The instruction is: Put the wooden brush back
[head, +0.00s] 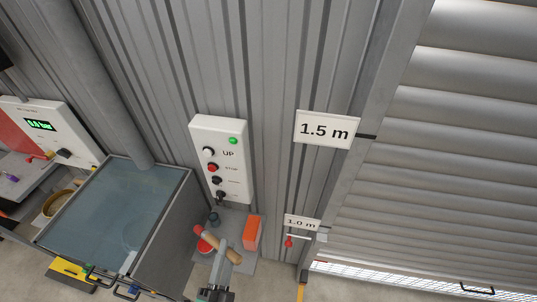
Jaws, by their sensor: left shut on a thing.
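My left gripper (221,262) comes up from the bottom edge and is shut on the brush. The brush's bristles cannot be made out. Behind it is a small grey shelf (242,268) against the wall; I cannot tell whether the brush touches it. My right gripper is not in view.
An orange box (252,232), a round red item (206,243) and a small dark item (214,219) are at the shelf. A control panel (222,160) hangs above. A large grey bin (178,228) stands left; a roller shutter (440,170) is right.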

